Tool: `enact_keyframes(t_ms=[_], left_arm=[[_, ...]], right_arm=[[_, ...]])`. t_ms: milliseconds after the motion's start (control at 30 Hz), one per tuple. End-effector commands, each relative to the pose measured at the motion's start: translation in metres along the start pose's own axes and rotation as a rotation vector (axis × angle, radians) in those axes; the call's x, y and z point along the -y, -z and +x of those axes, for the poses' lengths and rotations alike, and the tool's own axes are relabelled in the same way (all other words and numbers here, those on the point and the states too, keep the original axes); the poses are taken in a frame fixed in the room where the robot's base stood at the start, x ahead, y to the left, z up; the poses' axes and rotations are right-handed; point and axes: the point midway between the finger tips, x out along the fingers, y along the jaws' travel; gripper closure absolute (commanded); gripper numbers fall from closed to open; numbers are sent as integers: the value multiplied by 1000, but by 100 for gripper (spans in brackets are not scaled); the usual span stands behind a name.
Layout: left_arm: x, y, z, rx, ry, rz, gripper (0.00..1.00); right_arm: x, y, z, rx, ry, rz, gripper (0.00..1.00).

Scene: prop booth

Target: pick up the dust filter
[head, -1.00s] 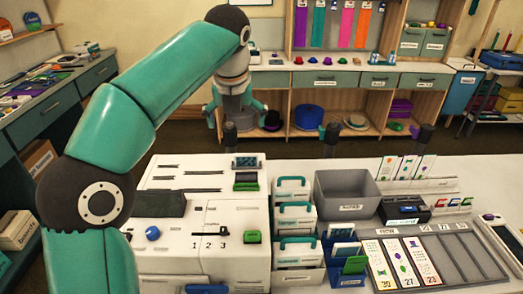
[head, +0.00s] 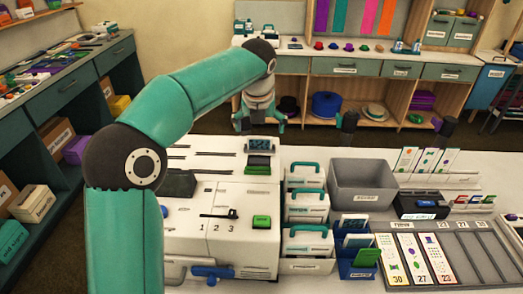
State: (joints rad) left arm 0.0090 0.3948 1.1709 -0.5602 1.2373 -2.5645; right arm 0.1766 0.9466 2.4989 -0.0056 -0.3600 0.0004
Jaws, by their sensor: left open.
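My left gripper (head: 259,121) is open, with its fingers pointing down and apart. It hangs over the back right corner of the white machine (head: 190,230), and nothing shows between its fingers. Just below it in the picture, a small dark block with a bluish face (head: 262,144) stands on the machine's back edge. It may be the dust filter, but I cannot tell for sure. A dark slot piece with a green front (head: 259,162) lies just in front of that block. My right gripper is not in view.
White boxes with teal handles (head: 304,209) stand right of the machine. A grey bin (head: 362,186), a blue card holder (head: 357,262) and a grey card tray (head: 470,255) are further right.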

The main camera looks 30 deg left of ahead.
Motion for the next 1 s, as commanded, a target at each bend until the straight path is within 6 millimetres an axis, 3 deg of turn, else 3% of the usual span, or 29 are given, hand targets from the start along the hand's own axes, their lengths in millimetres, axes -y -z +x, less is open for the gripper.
enact_keyframes(t_ms=[333,633,867,1000], left_arm=[[-1,2,44,-2,-1,1,0],[-1,2,50,-1,0,0,0],[-1,2,49,-1,0,0,37],[-1,2,49,-1,0,0,40]], right_arm=[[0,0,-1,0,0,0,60],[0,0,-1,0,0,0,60],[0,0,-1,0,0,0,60],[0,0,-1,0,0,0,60]])
